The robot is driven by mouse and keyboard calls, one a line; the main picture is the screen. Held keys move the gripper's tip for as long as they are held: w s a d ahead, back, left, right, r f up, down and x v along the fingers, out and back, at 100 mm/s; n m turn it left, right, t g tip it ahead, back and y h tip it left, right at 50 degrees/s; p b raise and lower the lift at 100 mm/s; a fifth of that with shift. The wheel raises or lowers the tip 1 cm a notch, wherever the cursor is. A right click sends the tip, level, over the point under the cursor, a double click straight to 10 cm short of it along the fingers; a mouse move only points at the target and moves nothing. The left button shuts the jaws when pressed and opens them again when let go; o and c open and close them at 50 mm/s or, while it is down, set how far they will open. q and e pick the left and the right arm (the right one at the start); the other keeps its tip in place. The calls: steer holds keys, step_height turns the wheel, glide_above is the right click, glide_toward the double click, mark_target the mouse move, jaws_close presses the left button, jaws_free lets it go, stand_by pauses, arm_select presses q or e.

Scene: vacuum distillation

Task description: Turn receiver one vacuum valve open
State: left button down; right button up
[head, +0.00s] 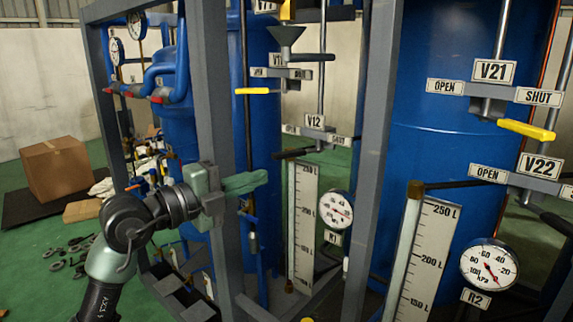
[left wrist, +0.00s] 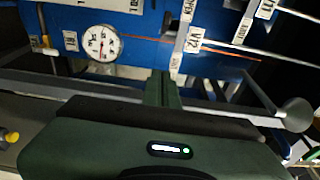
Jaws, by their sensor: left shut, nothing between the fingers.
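The V12 label also shows sideways in the left wrist view (left wrist: 195,38). The R1 gauge (head: 335,209) is lower; it also shows in the wrist view (left wrist: 100,43). My left gripper (head: 264,178) is shut and empty, below the yellow handle and left of the R1 gauge, apart from both.
The grey upright post (head: 213,80) is close to my left wrist. A second post (head: 372,150) stands between the receiver one and receiver two sides. On the right are the V21 yellow handle (head: 527,130), the V22 label (head: 539,166) and the R2 gauge (head: 490,265).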

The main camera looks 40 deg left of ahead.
mark_target(273, 158)
arm_select(q)
steer(key=w+a+p, duration=0.1)
steer(key=w+p, duration=0.4)
steer(key=w, duration=0.6)
steer(key=shift+w, duration=0.3)
steer(key=a, duration=0.1)
steer(key=w+a, duration=0.1)
steer(key=shift+a+r+p, duration=0.1)
steer(key=shift+a+p, duration=0.2)
steer(key=shift+p, duration=0.1)
steer(key=shift+a, duration=0.15)
